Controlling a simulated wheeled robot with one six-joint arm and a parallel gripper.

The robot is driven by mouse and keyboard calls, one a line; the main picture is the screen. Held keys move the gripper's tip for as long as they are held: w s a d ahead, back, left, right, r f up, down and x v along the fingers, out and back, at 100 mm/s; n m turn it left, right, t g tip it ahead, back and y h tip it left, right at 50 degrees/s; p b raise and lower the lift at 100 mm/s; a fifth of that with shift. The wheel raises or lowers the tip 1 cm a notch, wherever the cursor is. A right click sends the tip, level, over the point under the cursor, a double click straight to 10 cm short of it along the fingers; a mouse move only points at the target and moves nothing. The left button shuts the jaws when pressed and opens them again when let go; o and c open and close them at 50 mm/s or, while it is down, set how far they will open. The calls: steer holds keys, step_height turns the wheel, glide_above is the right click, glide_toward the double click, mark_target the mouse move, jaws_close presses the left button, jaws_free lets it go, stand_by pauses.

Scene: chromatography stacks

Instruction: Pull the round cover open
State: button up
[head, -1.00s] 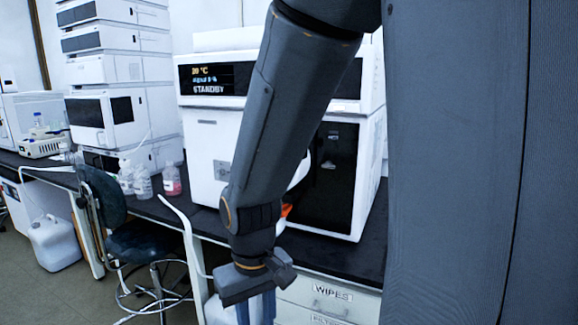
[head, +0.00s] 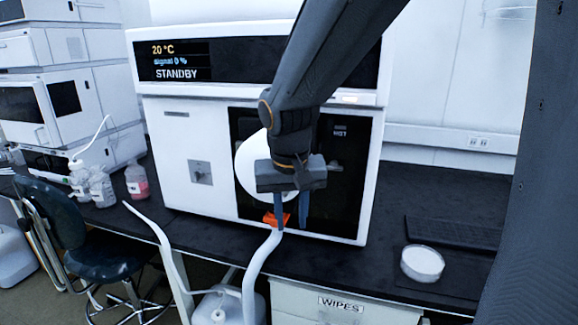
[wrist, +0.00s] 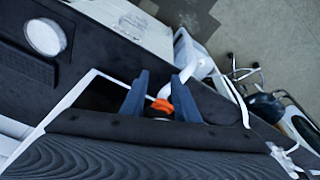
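A round white cover (head: 251,172) is on the dark front panel of the white instrument. My wrist hides its right part in the head view. An orange piece (head: 271,219) shows at its lower edge; it also shows in the wrist view (wrist: 161,105), between my fingers as seen there. My gripper (head: 290,224) is in front of the panel, pointing down. Its two blue fingers stand apart, also in the wrist view (wrist: 161,78). I cannot tell whether they touch the orange piece. The cover itself cannot be made out in the wrist view.
A white curved tube (head: 257,265) runs up close to the orange piece. A white round dish (head: 422,263) sits on the black bench (head: 340,262) at right, near a dark tray (head: 455,233). A dark stool (head: 75,245) and bottles (head: 137,180) are at left.

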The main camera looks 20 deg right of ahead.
steer(key=w+r+m+t+p, duration=0.25)
steer(key=w+r, duration=0.25)
steer(key=r, duration=0.6)
steer(key=shift+g+h, duration=0.35)
steer(key=shift+h, duration=0.05)
steer(key=p+x, duration=0.1)
steer(key=x, duration=0.6)
steer(key=shift+w, duration=0.25)
jaws_close()
